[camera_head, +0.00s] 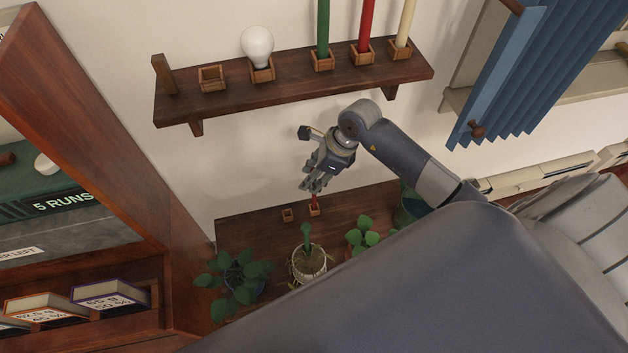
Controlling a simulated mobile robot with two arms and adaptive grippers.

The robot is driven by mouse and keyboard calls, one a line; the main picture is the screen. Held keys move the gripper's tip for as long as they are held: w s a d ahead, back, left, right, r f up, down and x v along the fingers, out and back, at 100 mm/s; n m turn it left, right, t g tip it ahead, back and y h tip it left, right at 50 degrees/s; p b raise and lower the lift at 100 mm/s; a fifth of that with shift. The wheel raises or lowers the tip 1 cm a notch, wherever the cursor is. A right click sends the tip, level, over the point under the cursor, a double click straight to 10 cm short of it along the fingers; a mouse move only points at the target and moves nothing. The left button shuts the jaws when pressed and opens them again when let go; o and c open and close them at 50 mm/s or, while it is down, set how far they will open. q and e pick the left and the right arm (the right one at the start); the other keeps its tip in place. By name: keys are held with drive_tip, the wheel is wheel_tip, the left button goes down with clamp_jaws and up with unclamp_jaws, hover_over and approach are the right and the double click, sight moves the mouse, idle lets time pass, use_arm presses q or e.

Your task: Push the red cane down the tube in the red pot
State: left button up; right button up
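A tall red cane (366,22) stands in a small wooden holder (363,53) on the upper shelf, its top cut off by the picture edge. My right gripper (312,186) points down over the lower shelf, well below and left of that cane. A small red piece (314,201) shows just under its fingertips, in a wooden holder (314,211); I cannot tell whether the fingers touch it or how far apart they are. A red pot and its tube cannot be made out; the pot of the plant at right (363,236) is mostly hidden by my arm. My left gripper is not in view.
The upper shelf (200,109) also holds a green cane (323,25), a cream cane (405,22), a white bulb (257,46) and an empty holder (211,78). The lower shelf holds a whitish pot (309,264), a leafy plant (238,273) and an empty holder (288,215).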

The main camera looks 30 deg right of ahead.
drive_tip(key=shift+x, duration=1.8)
drive_tip(key=shift+s, duration=0.1)
clamp_jaws()
